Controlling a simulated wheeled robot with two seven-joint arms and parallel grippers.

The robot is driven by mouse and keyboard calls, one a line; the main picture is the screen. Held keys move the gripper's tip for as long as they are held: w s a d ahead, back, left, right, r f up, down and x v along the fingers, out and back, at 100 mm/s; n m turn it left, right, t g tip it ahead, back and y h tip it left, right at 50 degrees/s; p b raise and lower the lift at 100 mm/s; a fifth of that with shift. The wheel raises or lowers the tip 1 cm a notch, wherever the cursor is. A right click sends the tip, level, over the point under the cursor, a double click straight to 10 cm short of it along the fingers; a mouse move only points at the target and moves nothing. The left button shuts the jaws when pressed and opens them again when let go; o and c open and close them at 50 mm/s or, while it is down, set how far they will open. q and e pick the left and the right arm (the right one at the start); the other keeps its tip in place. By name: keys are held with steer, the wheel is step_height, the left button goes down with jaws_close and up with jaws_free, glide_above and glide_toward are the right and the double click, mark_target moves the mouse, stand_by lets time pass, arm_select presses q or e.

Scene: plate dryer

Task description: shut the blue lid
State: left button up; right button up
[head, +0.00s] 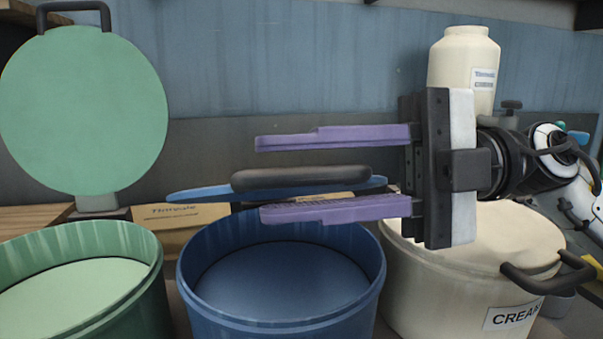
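The blue lid (205,193) shows nearly edge-on as a thin blue strip above the rim of the blue pot (283,285). The pot's mouth is open to view, with a blue surface inside. The lid's thick dark handle (300,179) lies just above the strip. My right gripper (260,178) comes in from the right with its purple fingers wide apart, one above the handle and one below it in the picture. The lower finger covers part of the lid. I cannot tell whether either finger touches the handle or lid. My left gripper is out of view.
A green pot (84,294) with its lid (84,110) raised upright stands at left. A cream pot (435,290) with its lid down stands at right. A cream bottle (463,58) and a cardboard box (180,220) are behind, before a blue wall.

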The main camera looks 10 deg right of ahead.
mark_target(371, 172)
steer(key=d+b, duration=0.1)
steer(key=d, duration=0.9)
steer(key=shift+d, duration=0.2)
